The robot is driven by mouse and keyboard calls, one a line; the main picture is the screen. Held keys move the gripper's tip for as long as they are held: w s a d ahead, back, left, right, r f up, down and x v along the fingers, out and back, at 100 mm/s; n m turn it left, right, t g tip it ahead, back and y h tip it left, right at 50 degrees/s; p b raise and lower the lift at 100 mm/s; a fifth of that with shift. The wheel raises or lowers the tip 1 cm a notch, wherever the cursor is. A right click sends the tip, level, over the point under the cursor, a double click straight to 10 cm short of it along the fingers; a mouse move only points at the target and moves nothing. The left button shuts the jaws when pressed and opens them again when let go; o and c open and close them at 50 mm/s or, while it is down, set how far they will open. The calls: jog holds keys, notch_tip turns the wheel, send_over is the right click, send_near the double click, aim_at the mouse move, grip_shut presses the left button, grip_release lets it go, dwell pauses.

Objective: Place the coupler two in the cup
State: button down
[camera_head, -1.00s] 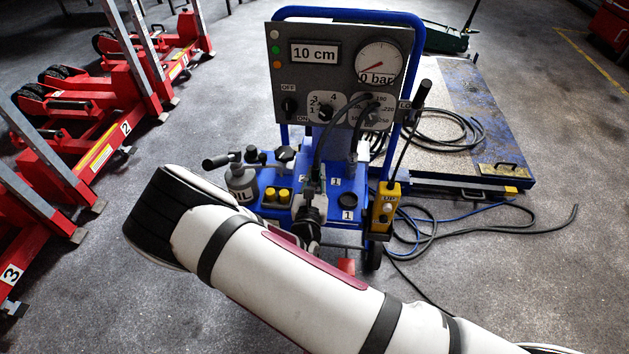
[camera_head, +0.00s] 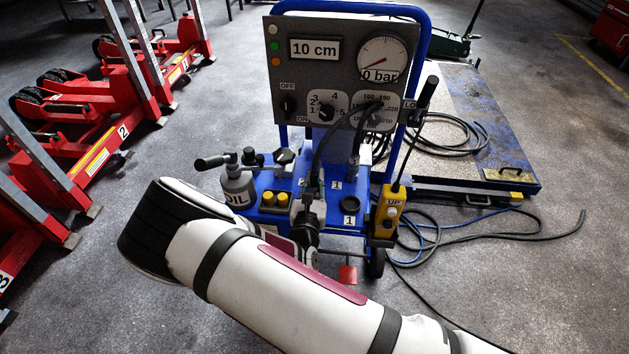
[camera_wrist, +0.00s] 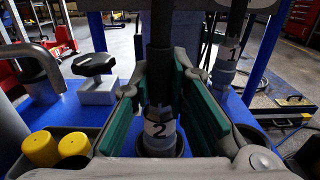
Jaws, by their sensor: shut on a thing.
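My gripper (camera_wrist: 161,85) has its green pads on either side of coupler two (camera_wrist: 158,130), a grey fitting with a white label "2" and a black hose rising from it. It is shut on the coupler, which looks upright. A dark round rim (camera_wrist: 180,148) shows around the coupler's lower end, perhaps the cup; I cannot tell how deep the coupler sits. In the head view my gripper (camera_head: 308,212) is over the front of the blue cart (camera_head: 325,186), and hides most of the coupler and what lies under it.
Coupler one (camera_wrist: 226,68) stands to the right on the cart. An open black cup (camera_head: 348,203) marked 1 is at the cart's front right. An oil bottle (camera_head: 238,186), yellow caps (camera_head: 275,198) and a black-knobbed valve (camera_wrist: 94,64) are at the left. A yellow pendant (camera_head: 388,212) hangs at right.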

jog(key=c, duration=1.5)
grip_release()
jog(key=shift+f, duration=0.1)
jog(key=shift+c, duration=0.2)
jog(key=shift+s, duration=0.2)
jog(key=s+p, duration=0.1)
jog(key=s, duration=1)
jog(key=shift+s+a, duration=0.2)
jog(key=shift+s, duration=0.1)
